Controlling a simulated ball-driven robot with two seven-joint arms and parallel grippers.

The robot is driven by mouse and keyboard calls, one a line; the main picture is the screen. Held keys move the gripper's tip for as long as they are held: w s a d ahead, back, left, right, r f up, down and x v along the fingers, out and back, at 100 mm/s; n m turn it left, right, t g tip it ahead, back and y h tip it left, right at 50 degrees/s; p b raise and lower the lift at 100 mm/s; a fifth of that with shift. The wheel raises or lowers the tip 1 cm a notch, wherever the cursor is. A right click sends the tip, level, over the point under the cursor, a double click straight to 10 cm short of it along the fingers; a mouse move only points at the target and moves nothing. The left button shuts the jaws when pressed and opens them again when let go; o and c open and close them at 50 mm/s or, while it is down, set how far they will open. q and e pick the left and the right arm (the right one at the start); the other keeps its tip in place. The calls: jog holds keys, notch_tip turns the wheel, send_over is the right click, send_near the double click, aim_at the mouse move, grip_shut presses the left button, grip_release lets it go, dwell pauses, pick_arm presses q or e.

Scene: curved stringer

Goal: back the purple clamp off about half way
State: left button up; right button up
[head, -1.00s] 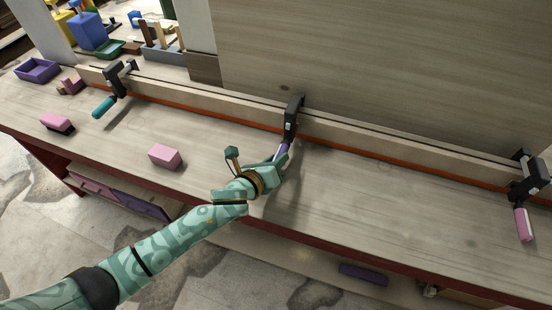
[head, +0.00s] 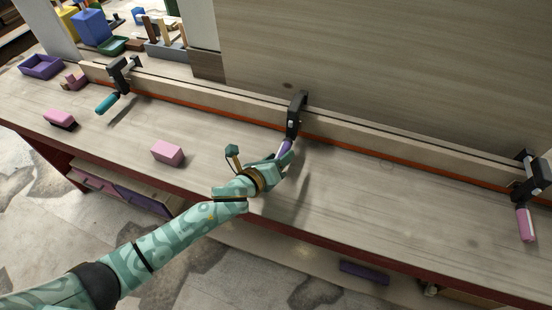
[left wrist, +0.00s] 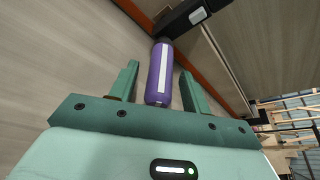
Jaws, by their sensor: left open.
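The purple clamp has a black frame (head: 296,116) fixed on the long wooden strip in the middle of the bench. Its purple handle (left wrist: 160,77) with a white stripe points out toward my left gripper. In the left wrist view my left gripper (left wrist: 158,82) is open, with one finger on each side of the handle and gaps visible beside it. In the head view the gripper (head: 284,155) partly hides the handle. A teal-handled clamp (head: 119,78) stands at the left and a pink-handled clamp (head: 529,190) at the right. My right gripper is not in view.
The wooden strip (head: 400,151) with an orange-red lower edge runs along the bench (head: 370,210). Pink blocks (head: 167,152) and a purple tray (head: 41,66) lie at the left. A tall wooden panel (head: 400,60) stands behind. The bench right of my arm is mostly clear.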

pick_arm(q)
jog(key=p+v, duration=0.3)
jog(key=v, duration=1.3)
jog(key=shift+p, duration=0.4)
jog(key=shift+s+a, duration=0.1)
jog(key=shift+s, duration=0.05)
